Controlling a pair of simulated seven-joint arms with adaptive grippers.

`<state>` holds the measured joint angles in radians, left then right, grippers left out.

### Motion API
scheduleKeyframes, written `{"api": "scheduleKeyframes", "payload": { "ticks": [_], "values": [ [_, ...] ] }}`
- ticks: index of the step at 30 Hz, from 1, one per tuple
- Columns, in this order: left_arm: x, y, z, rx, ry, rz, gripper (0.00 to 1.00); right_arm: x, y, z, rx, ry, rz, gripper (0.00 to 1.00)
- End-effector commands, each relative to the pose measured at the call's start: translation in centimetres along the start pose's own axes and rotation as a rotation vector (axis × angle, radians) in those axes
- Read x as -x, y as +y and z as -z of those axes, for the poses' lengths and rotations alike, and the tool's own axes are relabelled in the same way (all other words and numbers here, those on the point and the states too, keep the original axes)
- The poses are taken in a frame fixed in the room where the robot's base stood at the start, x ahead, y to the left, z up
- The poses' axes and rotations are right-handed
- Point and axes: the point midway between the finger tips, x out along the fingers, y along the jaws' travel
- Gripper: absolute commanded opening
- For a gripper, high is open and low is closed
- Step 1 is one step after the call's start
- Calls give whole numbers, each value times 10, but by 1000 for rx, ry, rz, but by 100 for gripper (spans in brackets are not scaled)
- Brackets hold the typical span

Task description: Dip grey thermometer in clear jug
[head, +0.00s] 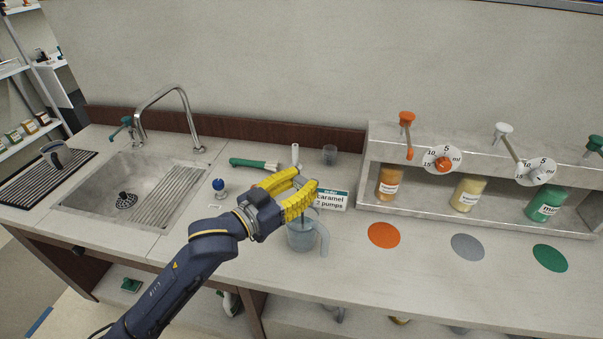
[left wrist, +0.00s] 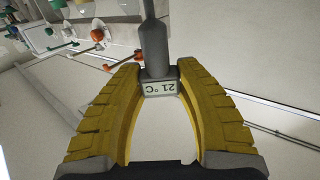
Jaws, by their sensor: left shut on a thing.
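My left gripper (head: 306,179) is shut on the grey thermometer, whose grey body (left wrist: 155,45) shows between the yellow fingers in the left wrist view. Its small display reads 21 °C, upside down in that view. In the head view the thermometer is mostly hidden by the fingers; a thin dark line below them looks like its probe. The clear jug (head: 301,241), with its handle to the right, stands on the counter just below the gripper. The probe's tip is too small to tell whether it touches the jug's contents. My right gripper is not in view.
A sign reading caramel, pumps (head: 332,200) stands just behind the jug. A green-handled tool (head: 248,163), a blue-topped item (head: 219,187) and a small cup (head: 329,154) are nearby. The sink (head: 130,190) is left; the pump-bottle shelf (head: 480,222) is right, with coloured discs before it.

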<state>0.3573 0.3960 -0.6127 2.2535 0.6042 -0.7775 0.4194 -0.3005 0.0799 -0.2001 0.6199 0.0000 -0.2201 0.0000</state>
Motion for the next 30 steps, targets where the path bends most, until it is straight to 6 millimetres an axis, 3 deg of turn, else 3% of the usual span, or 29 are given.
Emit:
{"api": "scheduleKeyframes", "payload": {
  "ticks": [12,30],
  "values": [
    [0,-1,-35,0,-2,1,10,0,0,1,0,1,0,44],
    [0,0,-45,0,0,1,10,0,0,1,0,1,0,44]
  ]
}}
